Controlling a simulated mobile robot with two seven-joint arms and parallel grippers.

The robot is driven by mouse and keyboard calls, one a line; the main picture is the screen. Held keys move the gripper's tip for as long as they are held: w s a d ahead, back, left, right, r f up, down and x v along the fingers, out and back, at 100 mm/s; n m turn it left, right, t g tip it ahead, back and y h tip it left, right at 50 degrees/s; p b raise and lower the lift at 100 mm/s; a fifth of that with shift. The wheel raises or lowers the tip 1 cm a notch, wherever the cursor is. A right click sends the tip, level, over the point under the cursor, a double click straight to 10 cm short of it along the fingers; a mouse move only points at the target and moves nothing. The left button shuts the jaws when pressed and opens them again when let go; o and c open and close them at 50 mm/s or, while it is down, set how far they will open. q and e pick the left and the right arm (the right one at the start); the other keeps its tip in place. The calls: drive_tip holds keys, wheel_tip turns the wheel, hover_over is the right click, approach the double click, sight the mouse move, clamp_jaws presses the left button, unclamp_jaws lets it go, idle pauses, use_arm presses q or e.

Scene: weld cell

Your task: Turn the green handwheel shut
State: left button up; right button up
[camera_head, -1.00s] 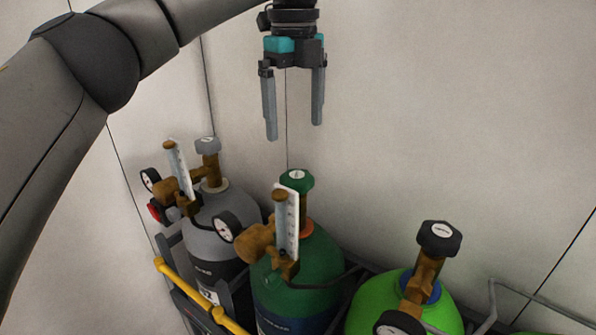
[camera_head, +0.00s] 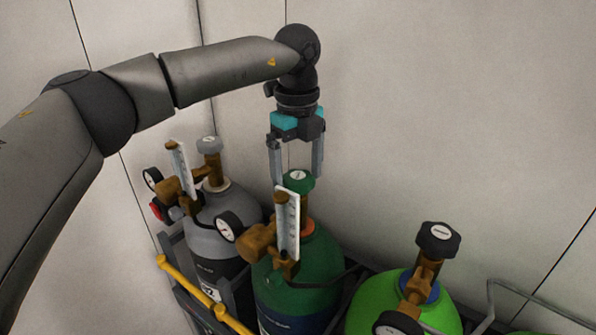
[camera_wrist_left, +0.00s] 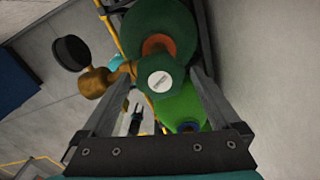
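The green handwheel (camera_head: 298,180) sits on top of the dark green cylinder (camera_head: 318,262), behind a brass regulator with a white flow tube (camera_head: 287,225). My left gripper (camera_head: 297,180) points down with its fingers at the handwheel's height. In the left wrist view the handwheel (camera_wrist_left: 162,84) lies between the two open fingers (camera_wrist_left: 160,90), with a gap visible on each side. The near finger's tip is close to the top of the flow tube in the head view; whether they touch I cannot tell. My right gripper is not in view.
A grey cylinder (camera_head: 222,215) with a grey handwheel (camera_head: 209,145) stands at left. A bright green cylinder (camera_head: 440,304) with a black handwheel (camera_head: 438,238) stands at right. A yellow rail (camera_head: 188,281) runs in front. Pale walls close in behind.

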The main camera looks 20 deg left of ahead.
use_arm(q)
drive_tip(key=c, duration=1.2)
drive_tip(key=shift+m, duration=0.3)
drive_tip(key=m, duration=1.1)
drive_tip(key=shift+r+m+p, duration=0.1)
drive_tip(key=shift+m+p, duration=0.2)
drive_tip(key=m, duration=0.6)
drive_tip(key=shift+p, duration=0.3)
drive_tip(key=m, duration=0.5)
drive_tip(key=shift+m, duration=0.5)
